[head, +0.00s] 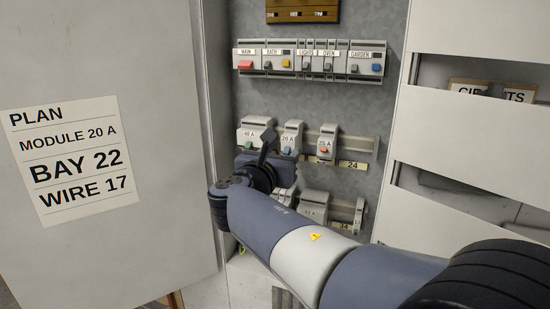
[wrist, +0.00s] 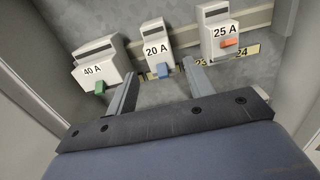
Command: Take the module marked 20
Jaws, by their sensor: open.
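The module marked 20 A (wrist: 156,46) is a light grey block with a blue tab, on the rail between two others. It also shows in the head view (head: 291,138), in the middle of the cabinet's upper module row. My gripper (wrist: 161,69) is open and empty. In the wrist view its two fingers point toward the 20 A module, one tip to each side of the blue tab; whether they touch it I cannot tell. In the head view my gripper (head: 264,160) is just below and left of that module, partly hidden by my wrist.
Left of it sits the 40 A module (wrist: 100,66) with a green tab, right of it the 25 A module (wrist: 220,35) with an orange tab. Yellow bay labels 23 and 24 (head: 352,165) show. A lower row (head: 315,206) is partly behind my arm. A plan sheet (head: 70,158) reads module 20 A, bay 22, wire 17.

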